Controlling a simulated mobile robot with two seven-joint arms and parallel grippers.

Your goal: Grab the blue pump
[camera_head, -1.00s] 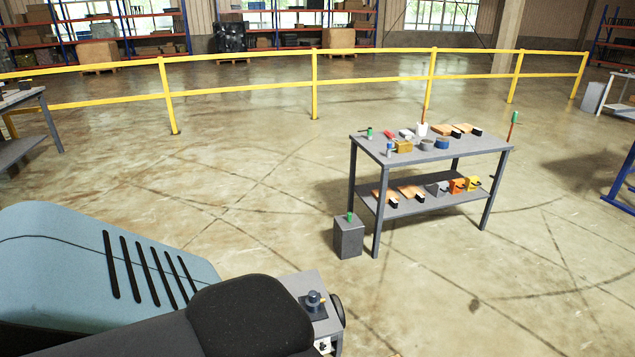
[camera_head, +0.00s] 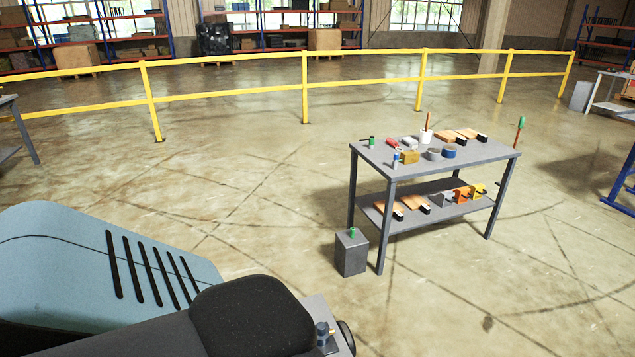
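A small upright bottle-like item with a blue part (camera_head: 395,161) stands at the near left corner of the grey table (camera_head: 378,165); it may be the blue pump, but it is too small to be sure. A blue round item (camera_head: 449,153) lies farther right on the tabletop. A small dark-blue fitting (camera_head: 322,329) sits on a grey surface at the bottom of the view; I cannot tell what it is. Neither of my grippers is in view.
A grey box (camera_head: 351,255) with a green-topped item stands beside the table's left leg. Several tools and orange items lie on both table levels. A light-blue slotted housing (camera_head: 80,270) fills the lower left. A yellow railing (camera_head: 230,95) crosses behind. Floor left of the table is open.

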